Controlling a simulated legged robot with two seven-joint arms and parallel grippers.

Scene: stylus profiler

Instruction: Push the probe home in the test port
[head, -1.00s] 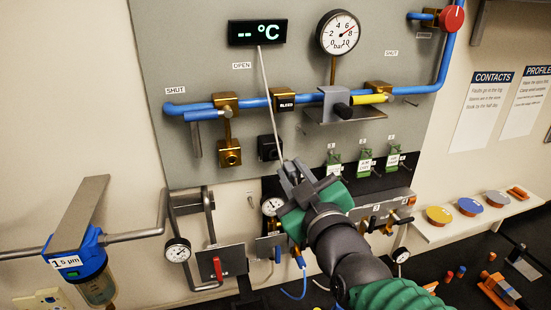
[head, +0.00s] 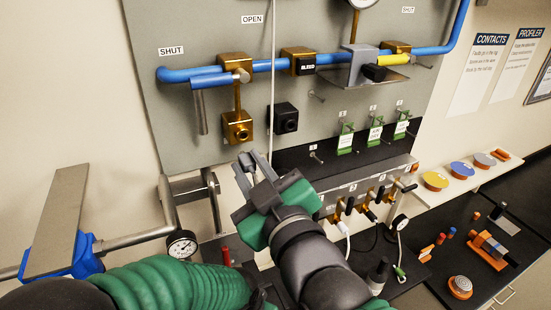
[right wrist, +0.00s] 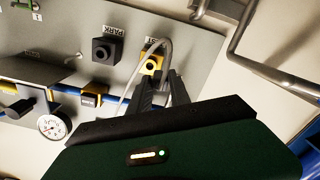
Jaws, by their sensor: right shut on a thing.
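My right gripper (head: 253,164) is shut on the probe, whose body is mostly hidden between the fingers. The probe's thin grey cable (head: 273,70) comes down from the top of the head view to the gripper. The brass test port (head: 237,127) is on the grey panel, just above the fingertips in the picture. In the right wrist view, the brass port (right wrist: 151,62) lies just beyond the fingertips (right wrist: 163,78), with the cable (right wrist: 135,80) looping past. I cannot tell whether the probe touches the port. My left gripper is out of view; only my left arm shows.
A black park port (head: 286,118) is to the right of the brass one.

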